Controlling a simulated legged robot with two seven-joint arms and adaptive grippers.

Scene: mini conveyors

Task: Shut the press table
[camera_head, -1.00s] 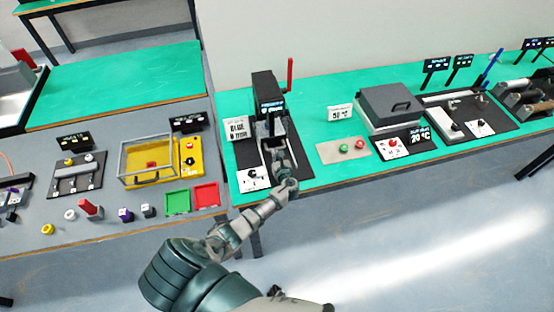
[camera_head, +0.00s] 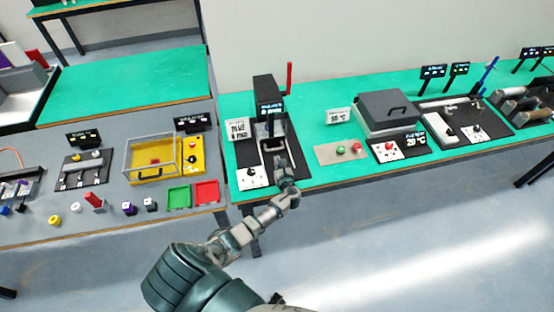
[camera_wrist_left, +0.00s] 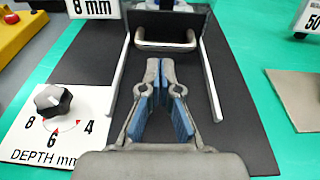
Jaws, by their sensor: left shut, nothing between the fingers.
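The press (camera_head: 265,90) is a black machine on the green bench in the head view. Its press table shows as pale side rails (camera_wrist_left: 213,85) running toward me, with a grey bar handle (camera_wrist_left: 165,47) across them in the left wrist view. My left gripper (camera_wrist_left: 160,66) is shut and empty, its blue-padded fingers between the rails with the tips just short of the handle in the picture. I cannot tell whether they touch it. In the head view my left gripper (camera_head: 280,158) is low in front of the press. My right gripper is out of view.
A depth dial (camera_wrist_left: 52,102) on a white plate stands left of the rails. A red tray (camera_head: 206,193) and a green tray (camera_head: 179,197) lie on the left bench.

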